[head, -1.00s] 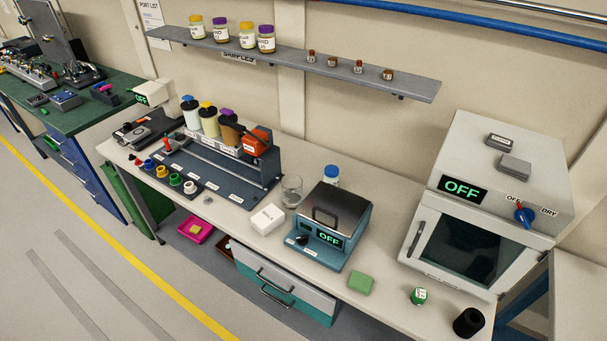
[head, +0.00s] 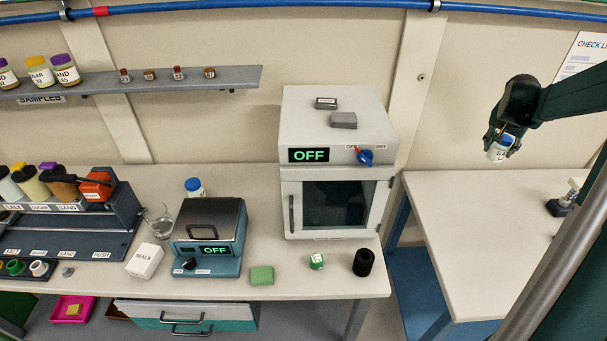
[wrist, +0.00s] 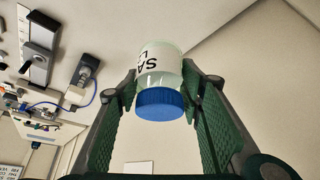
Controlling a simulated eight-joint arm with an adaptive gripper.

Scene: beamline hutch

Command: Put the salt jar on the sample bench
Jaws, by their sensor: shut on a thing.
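My gripper (head: 502,142) is shut on a jar (head: 498,153) with a whitish body, a blue lid and a label starting "SA". It is held in the air above the white table on the right (head: 480,215), near the wall. In the wrist view the jar (wrist: 160,80) sits between the two green finger pads (wrist: 160,95), its blue lid toward the camera. The long bench at left (head: 300,285) carries the instruments. Which surface is the sample bench, I cannot tell.
The right table is mostly clear, with a small device (head: 565,203) at its right edge. A gap separates it from the long bench. An oven reading OFF (head: 335,190) stands beside that gap, with a black cylinder (head: 363,262) in front. A shelf (head: 190,85) holds jars and vials.

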